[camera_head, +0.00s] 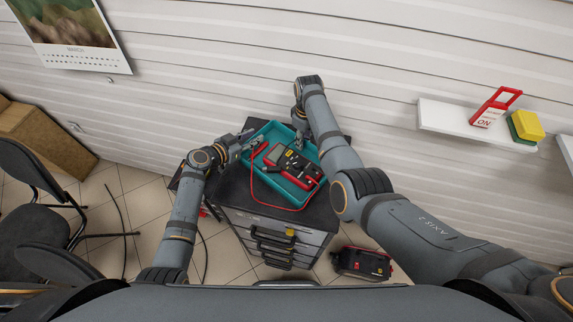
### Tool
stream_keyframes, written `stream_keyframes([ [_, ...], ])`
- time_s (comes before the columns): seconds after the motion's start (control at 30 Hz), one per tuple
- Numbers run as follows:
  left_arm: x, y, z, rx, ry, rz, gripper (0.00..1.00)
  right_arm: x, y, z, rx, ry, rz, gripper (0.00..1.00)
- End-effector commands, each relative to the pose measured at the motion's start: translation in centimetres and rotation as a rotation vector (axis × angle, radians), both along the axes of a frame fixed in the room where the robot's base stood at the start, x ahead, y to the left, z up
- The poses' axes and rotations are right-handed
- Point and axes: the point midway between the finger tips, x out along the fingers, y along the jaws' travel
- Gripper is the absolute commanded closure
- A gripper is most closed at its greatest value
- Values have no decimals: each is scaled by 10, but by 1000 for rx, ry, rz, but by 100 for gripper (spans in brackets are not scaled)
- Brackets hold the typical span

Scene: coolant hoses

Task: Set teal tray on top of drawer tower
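The teal tray (274,132) is over the dark top of the drawer tower (233,192), at a slant to it. I cannot tell whether it rests on the top or hangs just above it. It holds a multimeter (291,163) with red and black leads, and a red lead loops over its near edge. My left gripper (252,143) is at the tray's left edge; whether its fingers are shut on the rim is too small to tell.
A white wall shelf (452,117) at right holds a red sign and a yellow-green block. A black and red case (362,263) is on the floor right of the tower. Black chairs (38,215) and a cardboard box (45,138) are at left. The wall is close behind the tower.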

Motion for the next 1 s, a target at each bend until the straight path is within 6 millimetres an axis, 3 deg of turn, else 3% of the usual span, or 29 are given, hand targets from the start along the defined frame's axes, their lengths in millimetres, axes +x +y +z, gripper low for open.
stream_keyframes([
  [0.17,-15,13,6,5,0,-1,72,0,-1,0,-2,-1,-1,72],
  [0.4,-58,46,29,7,0,-3,72,1,-1,0,-3,-2,-1,72],
  [0.6,-81,66,42,3,0,-1,72,1,-1,0,-3,-2,-2,72],
  [0.87,-87,70,46,-2,-1,-1,72,1,-1,1,-3,-2,-2,72],
  [1.0,-87,70,46,-2,-1,0,72,2,-1,18,-2,-5,-2,72],
])
